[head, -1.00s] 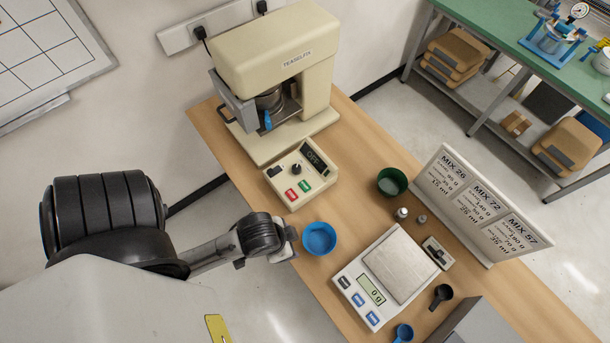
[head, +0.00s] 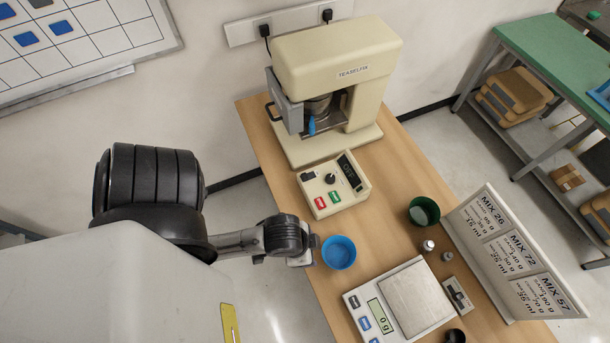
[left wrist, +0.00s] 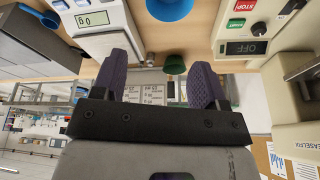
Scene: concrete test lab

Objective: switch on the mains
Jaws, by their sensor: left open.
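The cream control box (head: 350,196) sits on the bench in front of the mixer (head: 340,70). It has a black rocker switch (head: 307,176), a dark knob (head: 330,179), a red button (head: 320,202), a green button (head: 335,197) and a display (head: 349,171) reading OFF. In the left wrist view the box (left wrist: 232,42) is at the upper right, with the red button marked STOP. My left gripper (left wrist: 160,64) is open and empty. In the head view its hand (head: 299,257) is left of the blue bowl (head: 339,252), nearer than the box and apart from it. My right gripper is not in view.
A wall socket strip (head: 290,20) with two black plugs is behind the mixer. A green bowl (head: 424,211), metal weights (head: 428,245), a scale (head: 416,297) reading 0 g and a mix sign (head: 510,250) stand to the right. Bare bench lies between box and green bowl.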

